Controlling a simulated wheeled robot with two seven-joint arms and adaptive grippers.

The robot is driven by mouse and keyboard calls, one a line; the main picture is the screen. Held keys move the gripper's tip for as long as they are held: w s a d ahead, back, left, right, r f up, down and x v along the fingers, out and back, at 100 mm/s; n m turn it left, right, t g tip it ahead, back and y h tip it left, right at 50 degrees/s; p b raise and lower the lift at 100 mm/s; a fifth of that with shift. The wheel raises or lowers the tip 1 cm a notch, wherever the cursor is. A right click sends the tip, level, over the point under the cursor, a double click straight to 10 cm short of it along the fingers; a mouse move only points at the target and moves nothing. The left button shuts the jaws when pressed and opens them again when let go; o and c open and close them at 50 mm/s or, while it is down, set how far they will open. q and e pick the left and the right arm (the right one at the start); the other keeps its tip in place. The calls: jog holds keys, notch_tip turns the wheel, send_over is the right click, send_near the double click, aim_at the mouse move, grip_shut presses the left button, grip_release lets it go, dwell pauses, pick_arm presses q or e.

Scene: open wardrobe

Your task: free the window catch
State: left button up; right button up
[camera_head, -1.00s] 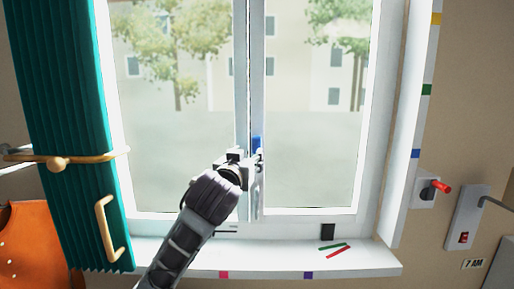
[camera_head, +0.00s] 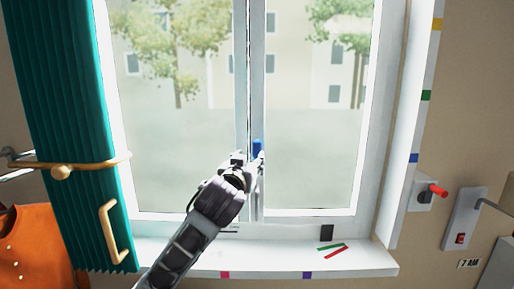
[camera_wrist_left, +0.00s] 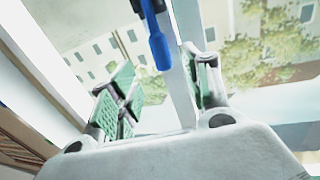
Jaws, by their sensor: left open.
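The window catch is a blue handle (camera_head: 257,147) on the middle post of the closed white window. In the wrist view my left gripper (camera_wrist_left: 165,88) is open, with green-padded fingers to either side of the post. The handle's end lies between the finger lines; I cannot tell whether anything touches. My right gripper is out of view.
A white sill (camera_head: 280,262) runs below, with a green strip (camera_head: 331,246) and a red strip (camera_head: 336,253) on it. A teal shutter or curtain (camera_head: 65,130) with a brass-coloured handle stands at left. A red knob (camera_head: 437,190) and a switch plate (camera_head: 463,222) are at right.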

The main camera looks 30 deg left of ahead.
aim_at(256, 151)
pick_arm(q)
jog(key=p+x, duration=0.2)
jog(key=x, duration=0.4)
jog(key=shift+w, duration=0.2)
jog(key=p+x, duration=0.1)
jog(key=x, duration=0.3)
jog(key=shift+w+a+p, duration=0.2)
jog(key=shift+w+p, duration=0.1)
jog(key=shift+w, duration=0.3)
grip_shut()
